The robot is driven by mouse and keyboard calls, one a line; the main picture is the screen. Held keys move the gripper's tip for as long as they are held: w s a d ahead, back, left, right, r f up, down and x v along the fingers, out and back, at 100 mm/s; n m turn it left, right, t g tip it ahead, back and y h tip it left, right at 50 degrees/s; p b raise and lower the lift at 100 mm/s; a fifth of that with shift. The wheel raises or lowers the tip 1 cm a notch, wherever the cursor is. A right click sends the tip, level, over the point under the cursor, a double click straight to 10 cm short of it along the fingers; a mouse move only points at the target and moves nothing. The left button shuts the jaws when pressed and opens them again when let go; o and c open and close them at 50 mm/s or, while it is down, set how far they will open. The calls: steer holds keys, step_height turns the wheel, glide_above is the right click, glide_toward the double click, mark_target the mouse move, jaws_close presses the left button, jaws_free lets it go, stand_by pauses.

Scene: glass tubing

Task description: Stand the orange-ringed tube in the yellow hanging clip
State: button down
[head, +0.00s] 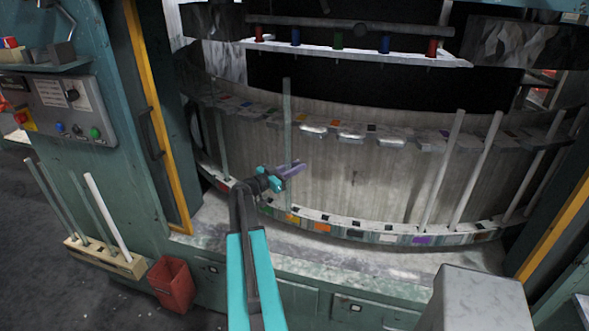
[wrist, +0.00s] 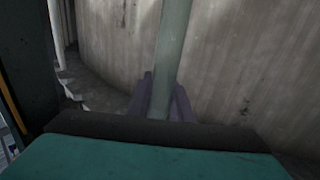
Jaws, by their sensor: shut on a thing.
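My gripper (head: 292,170) is in front of the curved wall, left of its middle. It is shut on an upright greenish glass tube (head: 287,120). In the wrist view the tube (wrist: 173,50) stands between the purple-grey fingers (wrist: 163,103) and runs out of the top of the picture. I cannot make out an orange ring on it. A row of hanging clips (head: 349,138) with small coloured marks runs along the wall; the tube's upper part crosses this row in the picture. I cannot tell which clip is yellow. Whether the tube touches a clip or the lower ledge is unclear.
A lower curved ledge (head: 355,234) carries coloured squares. Pale tubes (head: 440,175) lean or stand at the right, and another (head: 221,145) at the left. A wooden rack (head: 128,266) with tubes and a red bin (head: 172,282) are on the floor at left.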

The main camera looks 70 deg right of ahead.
steer(key=shift+d+p, duration=0.65)
steer(key=shift+d, duration=2.95)
step_height(320, 180, down, 7)
steer(key=b, duration=0.1)
steer(key=shift+s+b, duration=0.25)
steer(key=shift+b, duration=0.1)
steer(key=shift+r, duration=0.1)
steer(key=c, duration=1.5)
jaws_free()
steer(key=shift+a, duration=0.2)
steer(key=b+v, duration=0.5)
steer(key=v, duration=0.8)
steer(key=shift+w+a, duration=0.15)
steer(key=shift+a, duration=0.1)
